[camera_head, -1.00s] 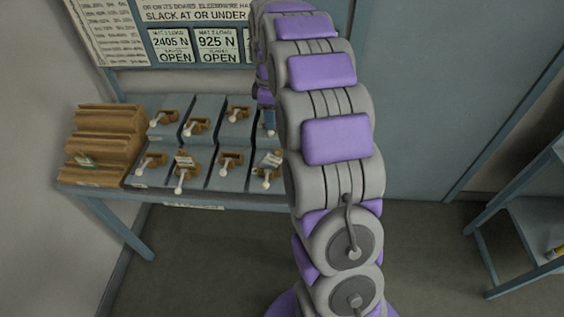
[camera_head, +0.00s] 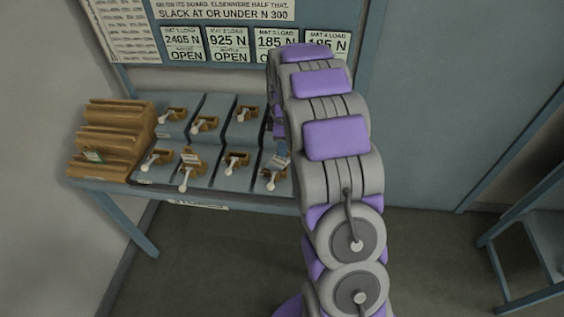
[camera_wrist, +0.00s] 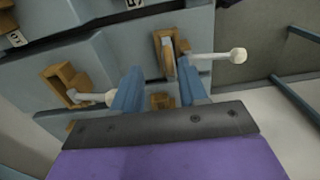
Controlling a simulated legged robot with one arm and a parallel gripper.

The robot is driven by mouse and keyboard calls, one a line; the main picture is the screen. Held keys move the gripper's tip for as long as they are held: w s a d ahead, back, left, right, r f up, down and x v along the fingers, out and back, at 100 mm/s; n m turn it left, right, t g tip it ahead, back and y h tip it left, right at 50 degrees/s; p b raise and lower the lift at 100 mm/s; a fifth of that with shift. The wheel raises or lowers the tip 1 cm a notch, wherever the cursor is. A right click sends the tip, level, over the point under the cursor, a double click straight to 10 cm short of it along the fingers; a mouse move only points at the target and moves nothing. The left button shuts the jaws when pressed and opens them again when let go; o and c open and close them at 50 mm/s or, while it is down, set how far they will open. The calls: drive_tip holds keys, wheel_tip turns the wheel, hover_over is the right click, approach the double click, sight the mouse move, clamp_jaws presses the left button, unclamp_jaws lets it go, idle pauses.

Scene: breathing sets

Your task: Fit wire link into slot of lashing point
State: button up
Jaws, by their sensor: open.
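My gripper (camera_wrist: 160,88) is open, with its two blue fingers apart in the wrist view. A brown lashing point (camera_wrist: 163,46) with a white-knobbed lever (camera_wrist: 237,56) lies just beyond the right finger. Another brown lashing point (camera_wrist: 62,82) is left of the fingers, and a small brown part (camera_wrist: 163,101) shows between them. In the head view, a blue part of my gripper is beside the front-right lashing point (camera_head: 268,178), partly hidden by my arm. I cannot tell whether the fingers touch anything. I cannot make out the wire link clearly.
Several more brown lashing points, such as the front-left one (camera_head: 156,157), stand on the grey stepped boards of the bench (camera_head: 115,188). A stepped brown rack (camera_head: 112,135) is at the left. Placards (camera_head: 228,44) hang behind. A blue-grey shelf (camera_head: 530,235) stands at the right.

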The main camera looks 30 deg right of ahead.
sight(275, 154)
drive_tip(key=a+f, duration=0.2)
drive_tip(key=a, duration=0.1)
drive_tip(key=shift+b, duration=0.4)
drive_tip(key=f, duration=0.3)
drive_tip(key=shift+w+d+b, duration=0.1)
drive_tip(key=shift+d+b, duration=0.2)
drive_tip(key=shift+b, duration=0.05)
drive_tip(key=shift+d, duration=0.75)
drive_tip(key=shift+c, duration=0.4)
drive_tip(key=shift+a+r, duration=0.1)
drive_tip(key=shift+a, duration=0.95)
drive_tip(key=c, duration=0.6)
clamp_jaws()
drive_tip(key=shift+d, duration=0.5)
